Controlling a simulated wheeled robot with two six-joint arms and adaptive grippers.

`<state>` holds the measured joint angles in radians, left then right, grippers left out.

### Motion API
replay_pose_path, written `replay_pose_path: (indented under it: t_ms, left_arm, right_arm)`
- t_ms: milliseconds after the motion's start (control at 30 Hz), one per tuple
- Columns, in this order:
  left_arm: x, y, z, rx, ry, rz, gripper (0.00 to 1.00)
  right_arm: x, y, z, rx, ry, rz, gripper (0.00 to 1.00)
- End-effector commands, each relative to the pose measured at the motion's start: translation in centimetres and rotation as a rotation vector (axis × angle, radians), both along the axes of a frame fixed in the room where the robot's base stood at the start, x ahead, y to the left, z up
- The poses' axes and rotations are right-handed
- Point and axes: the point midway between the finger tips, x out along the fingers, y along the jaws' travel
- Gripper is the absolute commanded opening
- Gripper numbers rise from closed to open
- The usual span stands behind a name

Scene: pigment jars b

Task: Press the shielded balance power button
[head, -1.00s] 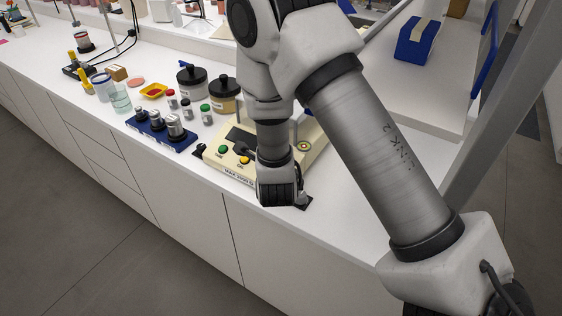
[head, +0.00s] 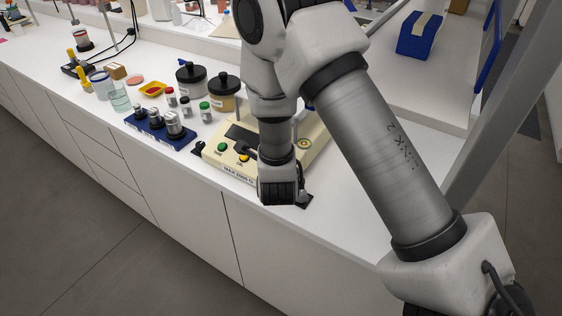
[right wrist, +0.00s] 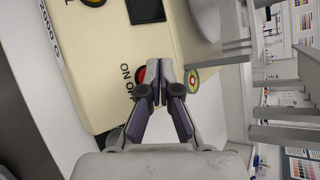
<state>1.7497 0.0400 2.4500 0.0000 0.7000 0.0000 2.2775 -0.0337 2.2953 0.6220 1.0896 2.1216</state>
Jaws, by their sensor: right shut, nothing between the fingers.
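The balance (head: 213,158) is a cream box at the front of the bench, with a green button (head: 222,147) and a yellow button (head: 244,158). My right arm covers part of it in the head view. In the right wrist view the balance (right wrist: 105,75) shows a red button (right wrist: 140,74) beside "ON OFF" lettering. My right gripper (right wrist: 165,68) is shut and empty, its tips at the right edge of the red button and partly covering it. I cannot tell whether they touch it. In the head view the fingertips are hidden. My left gripper is not in view.
A round bubble level (right wrist: 194,82) lies just right of the fingertips. A blue block of metal weights (head: 160,133) and dark-lidded jars (head: 191,83) stand left of the balance. A blue box (head: 420,37) stands at the back right. The bench to the right is clear.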

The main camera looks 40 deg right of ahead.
Motion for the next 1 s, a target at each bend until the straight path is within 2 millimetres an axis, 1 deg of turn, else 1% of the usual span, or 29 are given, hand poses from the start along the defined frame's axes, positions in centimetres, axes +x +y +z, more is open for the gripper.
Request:
replay_pose_path:
  t_ms: [267, 1000]
  left_arm:
    - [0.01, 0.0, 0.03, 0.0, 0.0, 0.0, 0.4]
    - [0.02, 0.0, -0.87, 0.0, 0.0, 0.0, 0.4]
  right_arm:
    - [0.02, 0.0, 0.05, 0.0, -0.001, 0.001, 0.0]
    - [0.13, -0.23, -0.68, 0.0, -0.001, 0.001, 0.0]
